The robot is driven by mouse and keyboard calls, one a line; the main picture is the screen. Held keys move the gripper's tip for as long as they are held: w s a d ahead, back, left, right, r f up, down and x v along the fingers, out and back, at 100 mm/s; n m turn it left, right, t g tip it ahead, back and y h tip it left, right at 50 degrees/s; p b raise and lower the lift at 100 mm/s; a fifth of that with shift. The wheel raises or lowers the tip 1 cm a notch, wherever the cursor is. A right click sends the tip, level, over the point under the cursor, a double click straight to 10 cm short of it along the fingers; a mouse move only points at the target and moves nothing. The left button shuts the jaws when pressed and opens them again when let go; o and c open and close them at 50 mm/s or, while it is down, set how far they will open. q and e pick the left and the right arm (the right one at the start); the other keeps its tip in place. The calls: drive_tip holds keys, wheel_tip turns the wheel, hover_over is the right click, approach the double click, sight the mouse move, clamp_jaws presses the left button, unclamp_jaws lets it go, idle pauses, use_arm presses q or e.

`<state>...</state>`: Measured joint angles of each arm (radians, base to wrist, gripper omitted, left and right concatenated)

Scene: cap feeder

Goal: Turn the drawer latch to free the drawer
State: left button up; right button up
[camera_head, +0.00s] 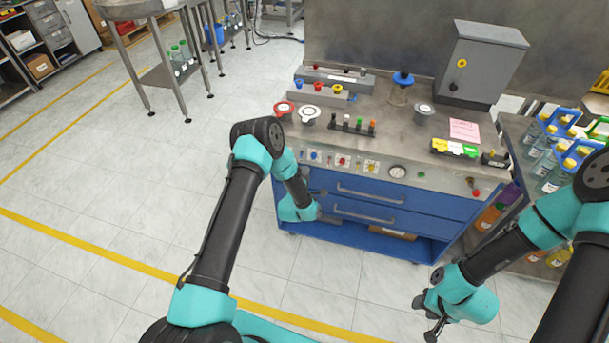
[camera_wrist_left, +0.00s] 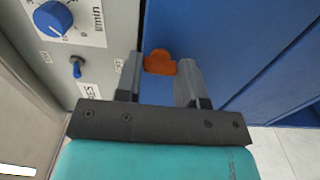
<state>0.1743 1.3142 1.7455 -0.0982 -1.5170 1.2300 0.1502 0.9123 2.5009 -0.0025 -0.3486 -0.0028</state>
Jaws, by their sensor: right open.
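The drawer latch, a small orange lobed knob (camera_wrist_left: 160,63), shows in the left wrist view on the blue front of the cabinet. My left gripper (camera_wrist_left: 160,72) has one finger on each side of it, and the fingers appear to meet its edges. In the head view my left gripper (camera_head: 318,212) is at the left end of the drawer fronts, and I cannot make out the latch there. The blue drawers (camera_head: 375,201) have long bar handles and look closed. My right gripper (camera_head: 432,328) is open and empty over the floor at the lower right, away from the cabinet.
A control panel with a blue dial (camera_wrist_left: 53,18) and a toggle switch (camera_wrist_left: 77,67) lies close to the left gripper. The steel worktop (camera_head: 385,140) above carries caps, blocks and a grey box (camera_head: 482,62). Bottles in blue carriers (camera_head: 560,150) stand on the right.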

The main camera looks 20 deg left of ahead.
use_arm(q)
drive_tip(key=c, duration=0.4)
drive_tip(key=shift+m, duration=0.4)
drive_tip(key=m, duration=1.7)
idle(0.3)
